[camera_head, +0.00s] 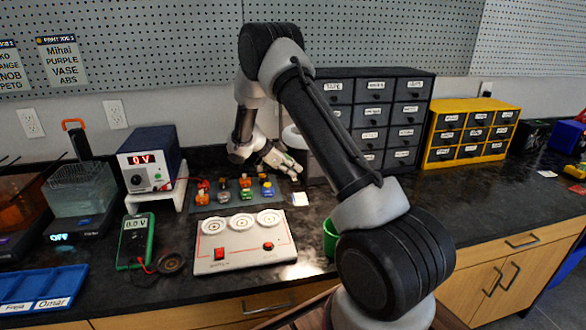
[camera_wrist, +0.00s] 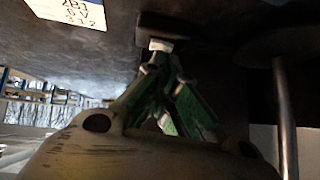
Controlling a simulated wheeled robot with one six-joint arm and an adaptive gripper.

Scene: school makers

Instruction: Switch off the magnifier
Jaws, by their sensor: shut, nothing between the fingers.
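The magnifier is mostly hidden behind my arm in the head view; a pale rounded part (camera_head: 293,136) beside the arm may be its head. In the wrist view, a metal post (camera_wrist: 286,120) rises from a dark round base, probably the magnifier's stand. My gripper (camera_head: 297,170) is low over the bench, left of the dark drawer cabinet. In the wrist view my gripper's green fingers (camera_wrist: 162,46) are together and empty, with the tips at or very near a small dark block (camera_wrist: 165,24). I cannot tell whether they touch it, or the switch's state.
The dark drawer cabinet (camera_head: 374,160) and yellow drawers (camera_head: 440,162) are to the right.

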